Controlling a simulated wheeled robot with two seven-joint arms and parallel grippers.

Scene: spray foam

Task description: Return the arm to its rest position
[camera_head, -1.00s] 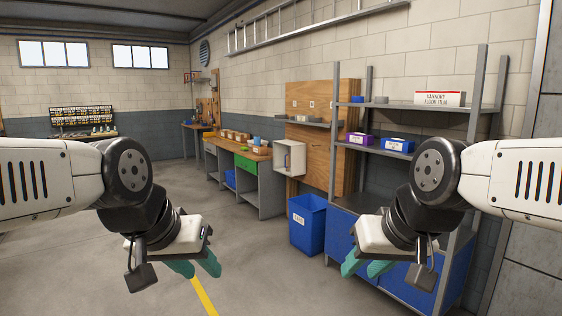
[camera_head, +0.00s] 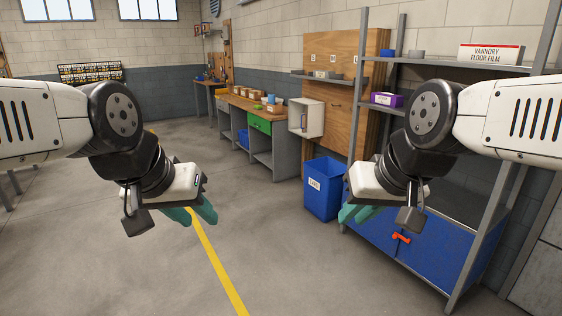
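My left gripper (camera_head: 194,216) hangs at the left of centre, with teal fingers angled down and a small gap between them. It is empty and over open floor in the picture. My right gripper (camera_head: 355,213) mirrors it at the right of centre, its teal fingers also slightly apart and empty. In the picture it lies in front of the blue cabinet and just right of the blue bin. Both arms are bent in a similar, roughly symmetric pose. No spray foam can is recognisable in view.
A metal shelf rack (camera_head: 356,95) stands at the right, above blue cabinet doors (camera_head: 440,255) with a small orange-red object (camera_head: 402,237). A blue bin (camera_head: 322,190) and a workbench with a green drawer (camera_head: 260,124) stand further back. Floor with a yellow line (camera_head: 222,265) is clear.

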